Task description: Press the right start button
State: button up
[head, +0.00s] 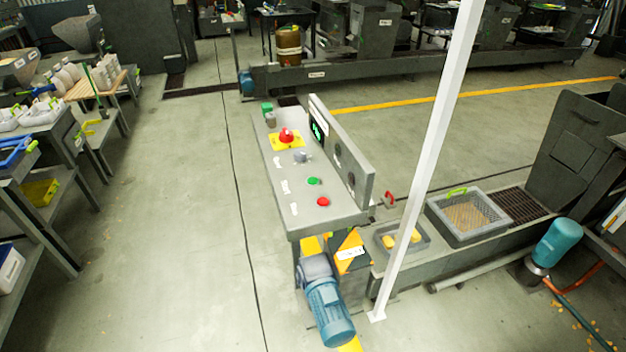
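A grey control panel (285,200) stands in the middle of the head view, with a slanted top and an upright plate along its right side. A green button (314,181) sits near its front end, just behind a flat red button (323,201). Another green piece (267,107) sits at the far end of the panel, by a grey knob-like part (270,118); I cannot tell whether it is a button or a lamp. A red mushroom button (287,135) sits on a yellow plate in between. My gripper is not in view.
A white post (432,150) rises right of the panel. A blue motor (328,310) juts out below its front. A grey crate (468,216) stands on the trough at right. Shelves with bins (40,190) line the left. The floor left of the panel is clear.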

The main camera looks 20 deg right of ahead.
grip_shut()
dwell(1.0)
